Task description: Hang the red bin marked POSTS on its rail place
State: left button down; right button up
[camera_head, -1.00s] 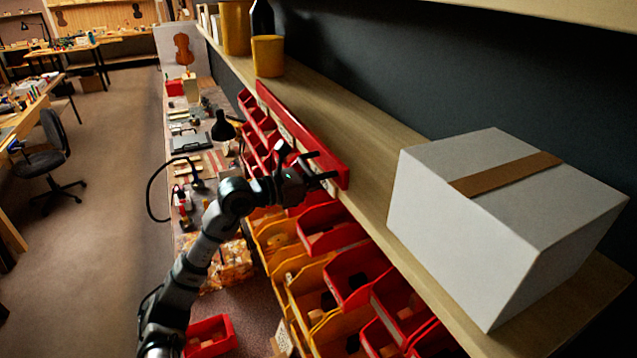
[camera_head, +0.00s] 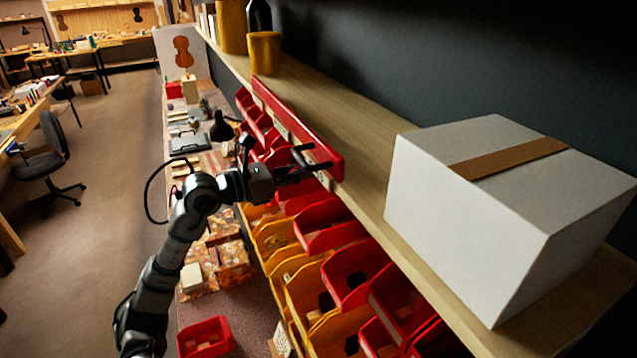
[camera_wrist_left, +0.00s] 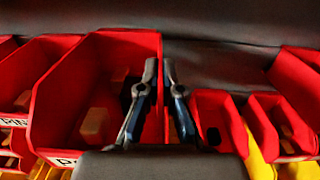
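My left gripper (camera_head: 320,157) is at the upper row of red bins, just in front of the long red strip under the shelf edge. In the left wrist view its two fingertips (camera_wrist_left: 160,68) are close together, beside the right wall of a large red bin (camera_wrist_left: 55,100). That bin's label is cut off and only a first letter like P shows, so I cannot read POSTS. It holds small brown pieces. Whether the fingers grip the wall is unclear. Right of the fingers is a bare dark stretch (camera_wrist_left: 220,60). My right gripper is out of view.
Yellow bins (camera_head: 305,290) and more red bins (camera_head: 355,270) hang close below. A loose red bin (camera_head: 205,338) stands on the bench. A large white box (camera_head: 500,210) and yellow canisters (camera_head: 264,52) stand on the shelf. A black lamp (camera_head: 221,127) is behind the arm.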

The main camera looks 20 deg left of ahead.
pick_arm(q)
jog(key=b+v, duration=0.5)
jog(key=v, duration=0.4)
jog(key=shift+s, duration=0.5)
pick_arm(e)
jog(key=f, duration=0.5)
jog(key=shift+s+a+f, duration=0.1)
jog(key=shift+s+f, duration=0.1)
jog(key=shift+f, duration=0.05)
pick_arm(q)
jog(key=shift+d+r, duration=0.1)
jog(key=shift+d, duration=0.25)
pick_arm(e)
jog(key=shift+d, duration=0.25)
